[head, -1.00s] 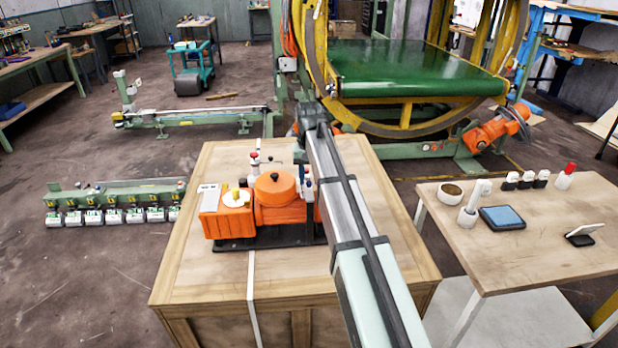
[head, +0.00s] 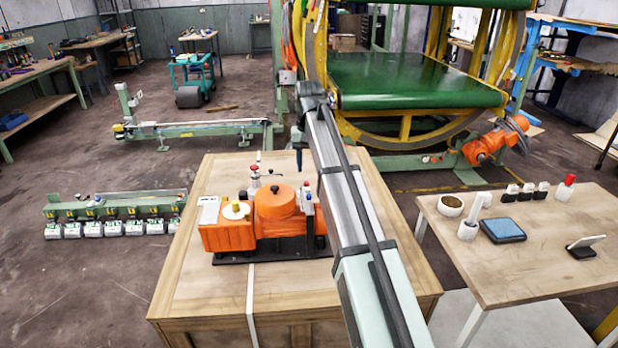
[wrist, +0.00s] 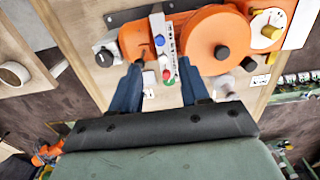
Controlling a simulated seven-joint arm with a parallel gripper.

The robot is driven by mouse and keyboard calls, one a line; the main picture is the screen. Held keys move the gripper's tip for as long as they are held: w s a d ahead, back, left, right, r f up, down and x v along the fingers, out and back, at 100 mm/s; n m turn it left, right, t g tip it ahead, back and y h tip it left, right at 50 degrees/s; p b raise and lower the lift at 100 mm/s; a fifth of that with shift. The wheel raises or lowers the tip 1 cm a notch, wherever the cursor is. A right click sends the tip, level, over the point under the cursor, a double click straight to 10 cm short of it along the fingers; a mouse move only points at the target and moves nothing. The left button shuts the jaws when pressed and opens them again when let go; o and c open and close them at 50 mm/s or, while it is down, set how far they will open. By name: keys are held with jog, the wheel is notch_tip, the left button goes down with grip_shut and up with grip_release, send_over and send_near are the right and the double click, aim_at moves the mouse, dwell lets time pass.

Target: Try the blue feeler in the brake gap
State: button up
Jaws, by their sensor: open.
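The orange brake unit (head: 276,207) sits on a black base plate on the wooden crate (head: 200,285). In the wrist view its round orange drum (wrist: 212,42) is right of centre. A narrow pale strip with blue, red and green parts runs beside the drum; its blue part (wrist: 157,20) may be the blue feeler. I cannot make out the brake gap. My gripper (wrist: 157,72) is open, its two dark blue fingers apart with the strip's coloured end seen between them. Nothing is held. In the head view a finger (head: 299,157) shows behind and above the unit; my arm hides the rest.
A green rail (head: 115,205) with several white units lies on the floor at left. The crate's front top is clear.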

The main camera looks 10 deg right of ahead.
jog(key=shift+r, duration=2.25)
